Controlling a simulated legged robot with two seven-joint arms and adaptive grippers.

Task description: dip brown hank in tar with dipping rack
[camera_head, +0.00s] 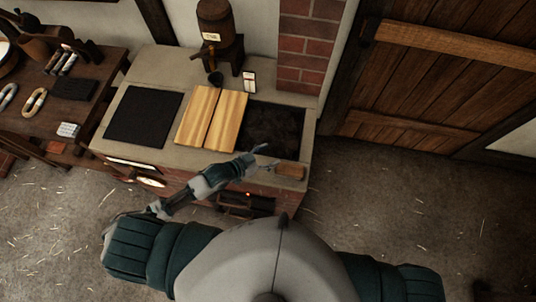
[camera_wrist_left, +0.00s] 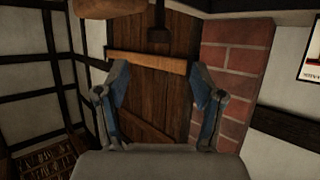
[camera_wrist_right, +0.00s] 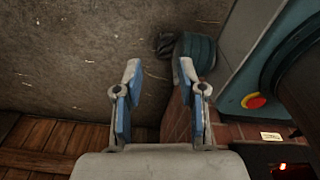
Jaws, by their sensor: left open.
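A dark, rough-surfaced recess (camera_head: 280,125), which may be the tar, lies at the right of the stone counter (camera_head: 165,60). A wooden handle (camera_head: 290,171) with a thin metal part sits at the counter's front right edge. It may belong to the dipping rack. My left gripper (camera_head: 263,155) is open and empty just left of this handle, by the front of the recess. Its spread fingers show in the left wrist view (camera_wrist_left: 160,100). My right gripper (camera_wrist_right: 158,85) is open and empty above the floor, outside the head view. I cannot pick out a brown hank.
Two light wooden boards (camera_head: 212,118) lie left of the recess, then a black mat (camera_head: 143,117). A barrel with a tap (camera_head: 218,35) stands behind. The left table (camera_head: 100,68) holds a cream hank (camera_head: 35,103) and other items. The floor at right is clear.

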